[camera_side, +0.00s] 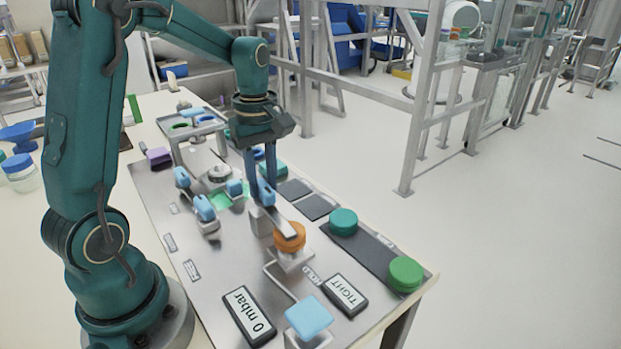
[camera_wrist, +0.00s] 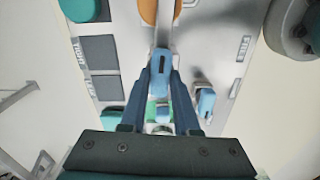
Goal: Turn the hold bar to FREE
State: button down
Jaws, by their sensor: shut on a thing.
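The hold bar (camera_side: 280,221) is a flat metal bar that runs from an orange round knob (camera_side: 290,236) to a blue grip piece (camera_side: 266,194). My gripper (camera_side: 263,190) points down, its two blue fingers closed on this blue piece. In the wrist view the blue grip piece (camera_wrist: 159,76) sits between the fingertips, and part of the orange knob (camera_wrist: 148,11) shows at the top edge. A label that seems to read FREE (camera_wrist: 243,49) lies to the right in the wrist view.
Other blue-handled valves (camera_side: 204,208) stand left of the bar on the metal panel. A display reads 0 mbar (camera_side: 249,315) and another TIGHT (camera_side: 346,294). Green caps (camera_side: 405,273) stand at the right, and a light blue square pad (camera_side: 309,316) at the front.

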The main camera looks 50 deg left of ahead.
jog(key=m, duration=0.4)
jog(key=shift+r, duration=0.1)
jog(key=m, duration=0.4)
jog(key=shift+m, duration=0.3)
jog(key=m, duration=0.4)
jog(key=shift+m, duration=2.2)
jog(key=c, duration=0.6)
grip_release()
jog(key=shift+c, duration=0.2)
jog(key=shift+r, duration=2.55)
